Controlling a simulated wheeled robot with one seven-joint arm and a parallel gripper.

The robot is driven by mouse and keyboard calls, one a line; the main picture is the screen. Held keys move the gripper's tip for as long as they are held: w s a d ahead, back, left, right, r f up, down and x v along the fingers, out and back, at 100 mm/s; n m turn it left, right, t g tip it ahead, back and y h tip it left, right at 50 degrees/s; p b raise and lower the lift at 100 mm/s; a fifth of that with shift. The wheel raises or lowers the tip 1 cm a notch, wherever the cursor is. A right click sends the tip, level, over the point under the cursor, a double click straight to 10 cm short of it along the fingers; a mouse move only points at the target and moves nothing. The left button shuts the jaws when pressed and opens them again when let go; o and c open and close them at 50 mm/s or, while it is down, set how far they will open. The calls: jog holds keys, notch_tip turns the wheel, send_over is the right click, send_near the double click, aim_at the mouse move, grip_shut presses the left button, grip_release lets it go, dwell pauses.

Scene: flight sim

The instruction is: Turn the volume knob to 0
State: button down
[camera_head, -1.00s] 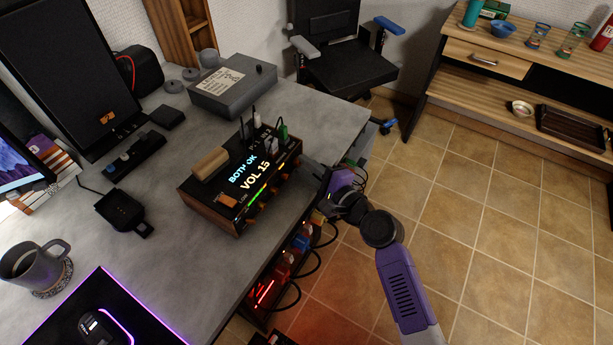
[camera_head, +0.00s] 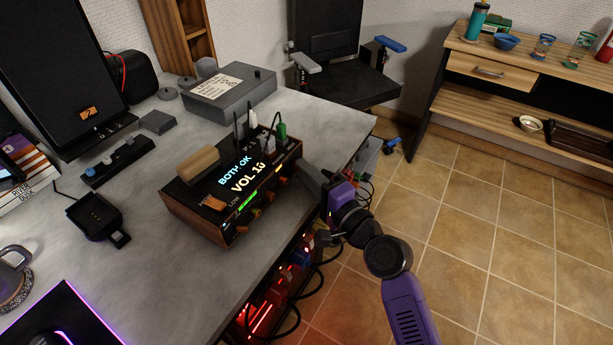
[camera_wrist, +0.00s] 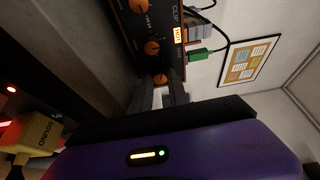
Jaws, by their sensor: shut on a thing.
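The amplifier-like box (camera_head: 180,206) has wooden sides and sits on the grey desk. Its top display (camera_head: 247,178) reads "BOTH OK" and what looks like "VOL 10", with a green bar beside it. Orange knobs line its front face; one (camera_wrist: 152,47) shows clear of my gripper in the wrist view. My gripper (camera_head: 303,174) reaches in from the right at the front face's far end. In the wrist view my gripper (camera_wrist: 161,88) is shut on the end orange knob (camera_wrist: 160,79). The fingers partly hide this knob, and its label is unreadable.
Cables and plugs, one green (camera_head: 281,131), stand at the box's back end. A grey box (camera_head: 235,92) lies behind it on the desk (camera_head: 190,285). Below the desk edge are red-lit gear and hanging cables (camera_head: 290,318). Tiled floor to the right is clear.

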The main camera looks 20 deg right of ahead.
jog(key=c, duration=1.3)
grip_release()
jog(key=shift+o, duration=0.2)
